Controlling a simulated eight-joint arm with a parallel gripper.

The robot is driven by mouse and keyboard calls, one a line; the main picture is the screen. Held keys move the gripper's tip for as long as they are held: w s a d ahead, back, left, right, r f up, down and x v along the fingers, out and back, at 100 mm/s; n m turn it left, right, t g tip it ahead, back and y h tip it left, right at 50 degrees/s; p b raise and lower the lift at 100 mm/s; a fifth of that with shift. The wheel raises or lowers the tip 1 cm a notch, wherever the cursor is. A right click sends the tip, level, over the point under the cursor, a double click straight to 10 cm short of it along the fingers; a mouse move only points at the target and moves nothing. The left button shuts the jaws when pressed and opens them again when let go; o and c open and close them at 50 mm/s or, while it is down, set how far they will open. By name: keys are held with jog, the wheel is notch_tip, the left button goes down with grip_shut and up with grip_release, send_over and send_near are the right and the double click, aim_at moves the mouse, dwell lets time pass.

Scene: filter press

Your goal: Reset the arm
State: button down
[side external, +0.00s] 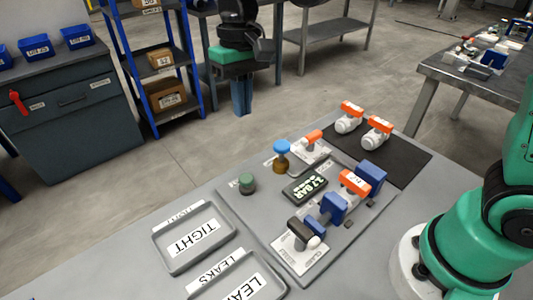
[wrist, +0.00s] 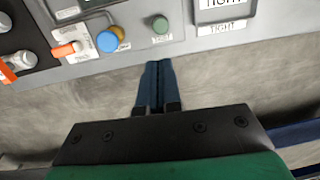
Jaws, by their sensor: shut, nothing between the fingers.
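My gripper (side external: 241,108) hangs at the top of the side external view, beyond the table's far edge, with its blue fingers pointing down. In the wrist view my gripper (wrist: 155,70) shows its two blue fingers side by side, shut with nothing between them. It is apart from the panel (side external: 245,207), which carries a blue knob (side external: 281,147), a green button (side external: 247,183), a dark display (side external: 304,186) and a blue clamp (side external: 333,207). The panel's edge also shows at the top of the wrist view (wrist: 185,50).
Trays marked TIGHT (side external: 167,262) and LEAKS (side external: 200,292) lie at the table's front left. Two white valves with orange handles (side external: 348,121) stand on a black mat (side external: 410,160). A blue shelf (side external: 150,60) and a grey cabinet (side external: 75,125) stand behind. Open floor lies between.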

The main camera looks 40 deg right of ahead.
dwell(0.5)
jog(key=s+d+f+t, duration=0.3)
jog(key=s+d+t, duration=0.5)
jog(key=d, duration=0.2)
jog(key=shift+d+h, duration=0.25)
jog(key=shift+h, duration=0.15)
jog(key=shift+f, duration=0.1)
dwell(1.3)
